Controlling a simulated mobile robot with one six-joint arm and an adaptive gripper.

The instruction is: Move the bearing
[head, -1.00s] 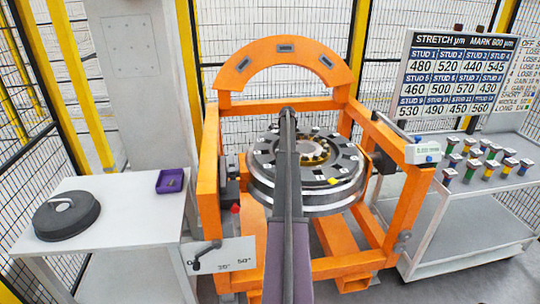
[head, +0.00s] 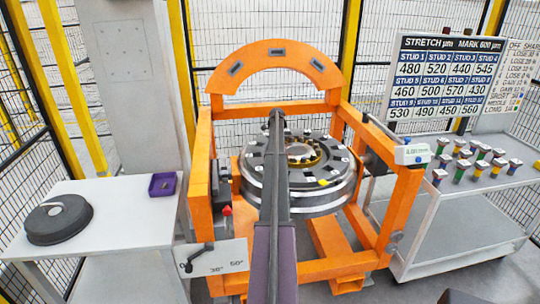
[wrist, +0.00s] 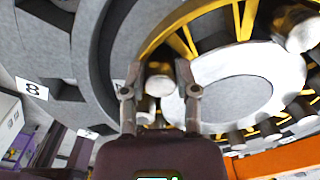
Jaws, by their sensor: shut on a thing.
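The bearing (wrist: 240,18) shows in the wrist view as a yellow cage with silver rollers around a pale grey round centre. In the head view the bearing (head: 313,151) is the yellow ring in the middle of the wheelset (head: 330,196), partly hidden behind my arm. My gripper (wrist: 158,74) has its two fingers on either side of one roller (wrist: 160,82) at the cage, and it is shut on the bearing there. The exact contact at the fingertips is hard to see. My gripper is hidden in the head view.
The orange gantry frame (head: 204,150) surrounds the wheelset, with an arch (head: 275,58) behind. A left table (head: 120,225) holds a dark round cover (head: 60,220) and a purple bin (head: 162,184). A right cart (head: 470,205) carries several coloured studs below a number board (head: 445,75).

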